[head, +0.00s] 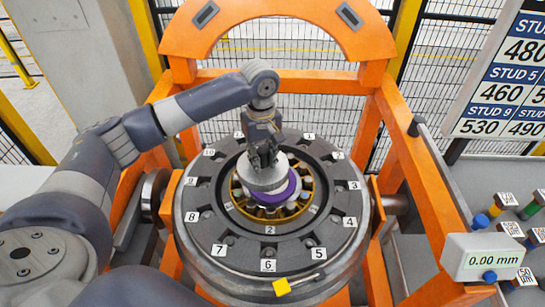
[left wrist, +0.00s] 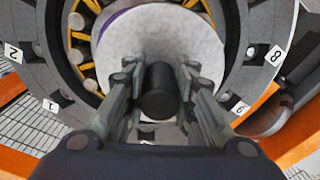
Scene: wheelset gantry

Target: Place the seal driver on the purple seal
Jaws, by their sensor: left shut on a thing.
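The seal driver (head: 263,177) is a light grey disc with a dark handle. In the left wrist view its pale round face (left wrist: 160,40) and dark handle (left wrist: 160,90) fill the middle. My left gripper (head: 262,160) is shut on the handle from above. The purple seal (head: 287,192) is a ring at the hub of the wheel; the driver covers much of it in the head view. A purple edge (left wrist: 117,18) shows at the driver's upper left in the left wrist view. I cannot tell whether driver and seal touch. My right gripper is not in view.
The dark wheel (head: 225,225) with numbered positions surrounds the hub, inside an orange gantry (head: 415,175). A yellow-tagged tool (head: 283,286) lies on the front rim. A 0.00 mm display (head: 483,257) and coloured-handled tools stand at the right.

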